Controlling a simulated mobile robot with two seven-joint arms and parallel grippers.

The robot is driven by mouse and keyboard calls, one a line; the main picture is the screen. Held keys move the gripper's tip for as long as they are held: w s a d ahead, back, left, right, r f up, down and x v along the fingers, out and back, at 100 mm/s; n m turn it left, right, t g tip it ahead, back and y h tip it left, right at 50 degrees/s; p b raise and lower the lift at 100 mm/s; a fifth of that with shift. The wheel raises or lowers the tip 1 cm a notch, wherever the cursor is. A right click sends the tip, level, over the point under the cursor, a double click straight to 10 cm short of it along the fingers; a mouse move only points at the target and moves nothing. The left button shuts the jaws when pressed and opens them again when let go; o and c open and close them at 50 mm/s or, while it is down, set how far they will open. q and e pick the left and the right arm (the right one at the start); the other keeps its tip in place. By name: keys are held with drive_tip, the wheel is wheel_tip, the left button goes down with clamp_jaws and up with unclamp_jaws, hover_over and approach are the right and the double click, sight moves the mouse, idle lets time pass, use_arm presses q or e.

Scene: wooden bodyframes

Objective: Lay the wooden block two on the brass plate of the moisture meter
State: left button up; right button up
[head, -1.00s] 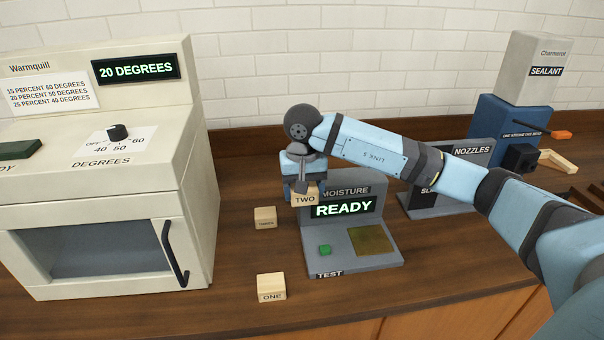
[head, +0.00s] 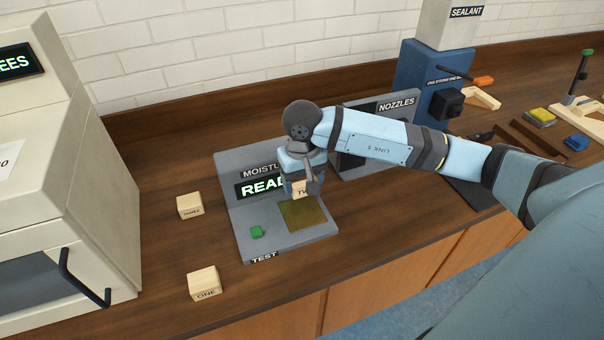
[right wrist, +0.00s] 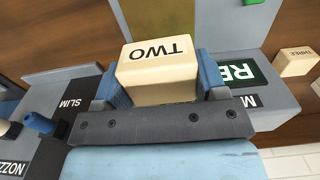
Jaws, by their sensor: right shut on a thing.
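Wooden block two (head: 301,190) is a pale block held in my right gripper (head: 302,184), just above the far edge of the brass plate in the head view. In the right wrist view the block (right wrist: 158,75) sits between the blue fingers, its TWO label showing. The moisture meter (head: 290,243) is grey, with a lit screen partly hidden by my gripper, reading READY in the earlier head view. Its brass plate (head: 304,216) is bare, and also shows in the right wrist view (right wrist: 160,18). A green button (head: 257,232) is left of the plate. My left gripper is not in view.
Block three (head: 190,206) and block one (head: 204,283) stand on the bench left of the meter. A cream oven (head: 100,190) is at the left. The nozzles stand (head: 385,107) and blue sealant machine (head: 420,75) are behind, to the right.

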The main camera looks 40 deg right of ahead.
drive_tip(key=shift+f, duration=0.65)
drive_tip(key=b, duration=0.3)
hover_over(302, 211)
wheel_tip(302, 211, down, 4)
drive_tip(key=shift+f, duration=0.25)
wheel_tip(302, 211, down, 2)
drive_tip(key=shift+b, duration=1.1)
drive_tip(key=shift+f+b, duration=0.25)
drive_tip(key=shift+b, duration=0.7)
drive_tip(key=o, duration=1)
